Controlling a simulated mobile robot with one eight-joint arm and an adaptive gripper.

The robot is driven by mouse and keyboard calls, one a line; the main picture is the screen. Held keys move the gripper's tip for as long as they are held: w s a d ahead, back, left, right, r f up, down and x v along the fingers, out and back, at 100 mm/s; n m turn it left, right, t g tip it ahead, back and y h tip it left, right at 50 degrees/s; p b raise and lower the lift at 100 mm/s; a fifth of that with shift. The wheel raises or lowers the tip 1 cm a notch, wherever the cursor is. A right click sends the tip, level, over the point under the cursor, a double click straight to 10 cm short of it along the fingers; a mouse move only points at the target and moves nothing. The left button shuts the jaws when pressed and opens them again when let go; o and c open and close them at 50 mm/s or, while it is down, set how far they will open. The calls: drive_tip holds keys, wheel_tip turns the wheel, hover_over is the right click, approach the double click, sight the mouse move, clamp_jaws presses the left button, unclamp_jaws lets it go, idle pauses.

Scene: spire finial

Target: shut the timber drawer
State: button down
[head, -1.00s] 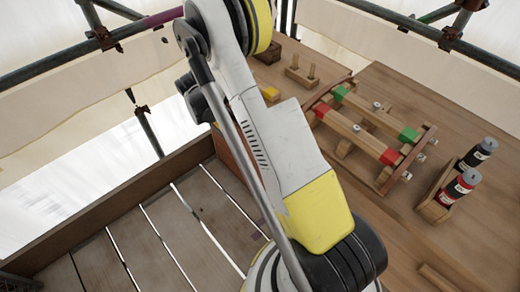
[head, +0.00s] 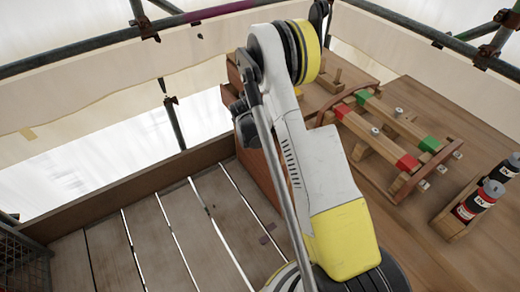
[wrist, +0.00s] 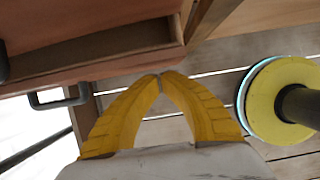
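The timber drawer (wrist: 95,48) is at the upper left of the wrist view. It stands open, and part of its hollow inside shows. A grey bar handle (wrist: 60,97) is on its front panel. My gripper (wrist: 160,78) has its two yellow fingers meeting at the tips, with nothing between them. It is just below the drawer in the wrist picture; I cannot tell whether it touches. In the head view my arm hides the gripper and most of the bench side (head: 262,185), and I cannot make out the drawer clearly there.
The workbench (head: 440,110) holds a wooden jig (head: 385,135) with red and green marked bars and a caddy (head: 455,220) with dark and red cans. Slatted decking (head: 150,240) with gaps lies left of the bench, edged by a board (head: 130,190). Scaffold tubes (head: 85,45) run behind.

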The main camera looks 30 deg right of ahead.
sight(276, 146)
drive_tip(key=shift+d+r, duration=0.1)
drive_tip(key=shift+d, duration=0.9)
drive_tip(key=d, duration=0.5)
drive_tip(key=shift+w+d, duration=0.1)
drive_tip(key=shift+d, duration=0.25)
drive_tip(key=a, duration=0.2)
drive_tip(key=a+r, duration=0.1)
drive_tip(key=a, duration=0.1)
drive_tip(key=shift+a+r, duration=0.1)
drive_tip(key=shift+a, duration=0.15)
drive_tip(key=p+v, duration=0.4)
drive_tip(key=v, duration=0.4)
drive_tip(key=shift+r, duration=0.35)
